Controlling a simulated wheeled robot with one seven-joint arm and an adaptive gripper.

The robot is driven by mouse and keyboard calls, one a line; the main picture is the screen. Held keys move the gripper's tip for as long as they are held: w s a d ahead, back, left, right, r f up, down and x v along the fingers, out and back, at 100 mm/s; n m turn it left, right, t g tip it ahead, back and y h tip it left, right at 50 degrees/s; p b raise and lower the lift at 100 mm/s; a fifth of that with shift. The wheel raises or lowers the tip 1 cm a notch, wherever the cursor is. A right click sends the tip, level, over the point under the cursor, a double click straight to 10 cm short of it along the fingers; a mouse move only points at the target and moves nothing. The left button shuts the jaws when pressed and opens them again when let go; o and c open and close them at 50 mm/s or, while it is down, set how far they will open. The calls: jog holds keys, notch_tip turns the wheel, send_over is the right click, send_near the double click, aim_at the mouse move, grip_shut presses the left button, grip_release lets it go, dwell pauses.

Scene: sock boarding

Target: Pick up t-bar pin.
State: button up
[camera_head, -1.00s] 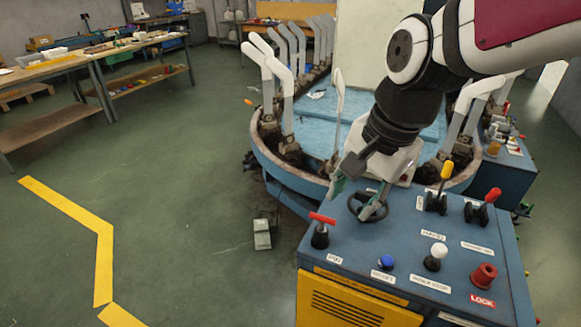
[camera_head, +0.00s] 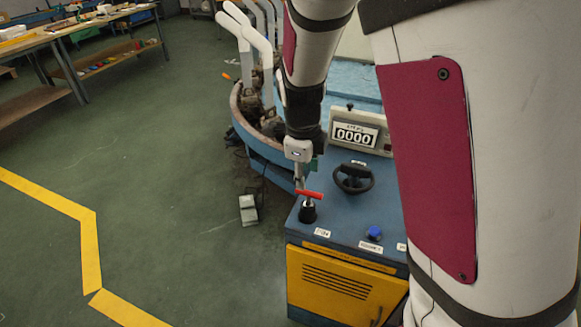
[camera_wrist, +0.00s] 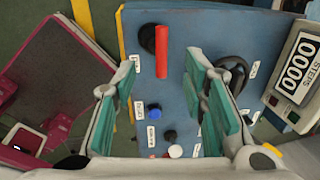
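The t-bar pin has a red crossbar (camera_head: 309,194) on a black base (camera_head: 308,212) and stands upright at the left corner of the blue control panel. In the wrist view its red bar (camera_wrist: 162,51) lies ahead of and between my fingers. My gripper (camera_wrist: 163,80) is open, with teal finger pads wide apart on either side of the line of the bar. In the head view my gripper (camera_head: 300,180) is just above and behind the bar. I cannot tell from these views whether any finger touches it.
On the blue panel (camera_head: 342,222) are a black handwheel (camera_head: 354,178), a blue button (camera_head: 374,233) and a counter display (camera_head: 355,136) reading 0000. The wheel is close to the right of the pin. Sock forms (camera_head: 244,50) stand behind. Floor to the left is mostly clear.

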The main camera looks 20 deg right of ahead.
aim_at(307, 192)
jog(key=f, duration=0.3)
jog(key=w+d+f+b, duration=0.1)
jog(key=f, duration=0.2)
jog(key=f+b, duration=0.1)
jog(key=f, duration=0.2)
jog(key=shift+w+d+f, duration=0.1)
jog(key=shift+w+d, duration=0.05)
jog(key=shift+d, duration=0.1)
grip_shut()
